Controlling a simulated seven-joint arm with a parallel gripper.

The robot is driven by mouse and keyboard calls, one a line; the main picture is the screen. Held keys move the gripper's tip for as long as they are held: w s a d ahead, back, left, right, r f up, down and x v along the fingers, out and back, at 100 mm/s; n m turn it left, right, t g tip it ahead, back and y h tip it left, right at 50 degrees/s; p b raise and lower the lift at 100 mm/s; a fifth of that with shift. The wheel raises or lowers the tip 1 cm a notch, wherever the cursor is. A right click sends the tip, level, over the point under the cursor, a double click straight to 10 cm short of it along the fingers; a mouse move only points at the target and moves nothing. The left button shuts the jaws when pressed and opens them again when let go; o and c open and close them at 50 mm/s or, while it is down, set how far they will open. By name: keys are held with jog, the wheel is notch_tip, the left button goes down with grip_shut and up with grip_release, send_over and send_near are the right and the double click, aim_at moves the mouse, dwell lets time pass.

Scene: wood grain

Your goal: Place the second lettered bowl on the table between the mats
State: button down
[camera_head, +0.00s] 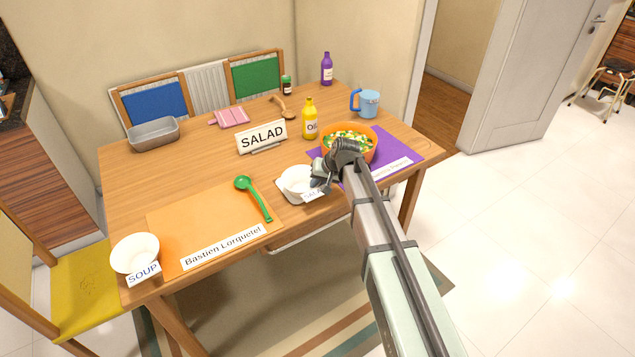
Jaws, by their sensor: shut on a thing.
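A white bowl (296,180) with a partly hidden letter label is at the table's front edge, between the orange mat (170,220) and the purple mat (405,149). My gripper (322,183) is shut on its right side and covers part of the label. A pale flat shape shows under the bowl; I cannot tell whether the bowl touches it or the table. The other white bowl (134,251), labelled SOUP, stands at the front left corner beside the orange mat.
An orange bowl (369,155) of food stands on the purple mat, close to my arm. A green spoon (253,197) lies on the orange mat. A SALAD sign (262,137), yellow bottle (310,120) and blue pitcher (367,103) stand behind.

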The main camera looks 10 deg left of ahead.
jog(key=c, duration=1.2)
grip_release()
jog(key=shift+f, duration=0.1)
jog(key=v, duration=1.2)
